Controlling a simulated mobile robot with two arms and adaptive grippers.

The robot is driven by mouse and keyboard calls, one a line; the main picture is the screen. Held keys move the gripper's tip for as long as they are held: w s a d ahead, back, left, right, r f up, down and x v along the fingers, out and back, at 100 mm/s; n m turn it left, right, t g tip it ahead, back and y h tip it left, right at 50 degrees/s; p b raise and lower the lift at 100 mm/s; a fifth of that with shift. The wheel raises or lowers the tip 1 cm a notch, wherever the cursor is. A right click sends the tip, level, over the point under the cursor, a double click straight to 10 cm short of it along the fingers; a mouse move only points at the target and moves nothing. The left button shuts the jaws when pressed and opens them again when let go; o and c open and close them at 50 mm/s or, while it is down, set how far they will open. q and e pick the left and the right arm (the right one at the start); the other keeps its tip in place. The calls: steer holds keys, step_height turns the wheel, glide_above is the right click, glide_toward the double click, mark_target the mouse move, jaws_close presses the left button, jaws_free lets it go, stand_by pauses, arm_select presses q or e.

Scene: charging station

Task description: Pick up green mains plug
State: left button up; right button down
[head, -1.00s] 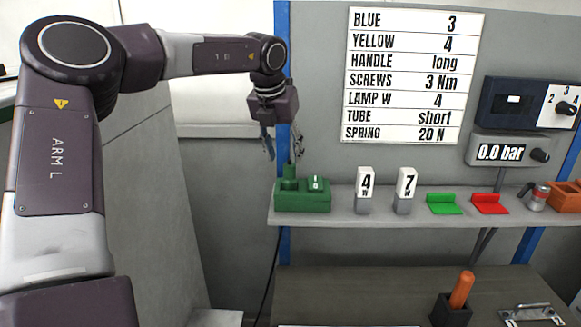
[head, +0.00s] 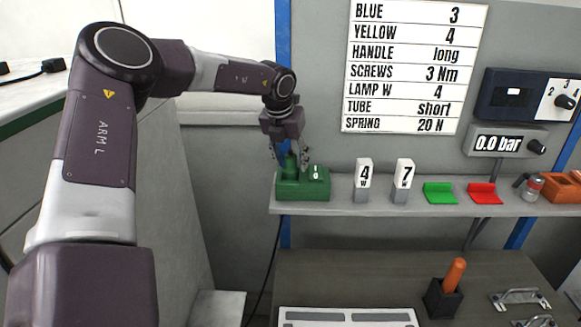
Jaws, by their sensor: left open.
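A green block (head: 303,191) sits at the left end of the grey shelf, with a white-marked part at its right. The green mains plug (head: 290,164) stands upright in the left part of this block. My left gripper (head: 291,160) points down from above, its open fingers on either side of the plug's upper part. Whether the fingers touch the plug is too small to tell. My right gripper is not in view.
The shelf (head: 333,209) also holds number tags 4 (head: 363,178) and 7 (head: 403,178), a green holder (head: 440,193) and a red holder (head: 484,193). An orange-handled tool (head: 455,273) stands on the bench below. A wall panel is close behind.

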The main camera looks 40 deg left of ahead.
arm_select(q)
steer(key=shift+c, duration=0.9)
steer(key=c, duration=1)
steer(key=shift+r, duration=0.15)
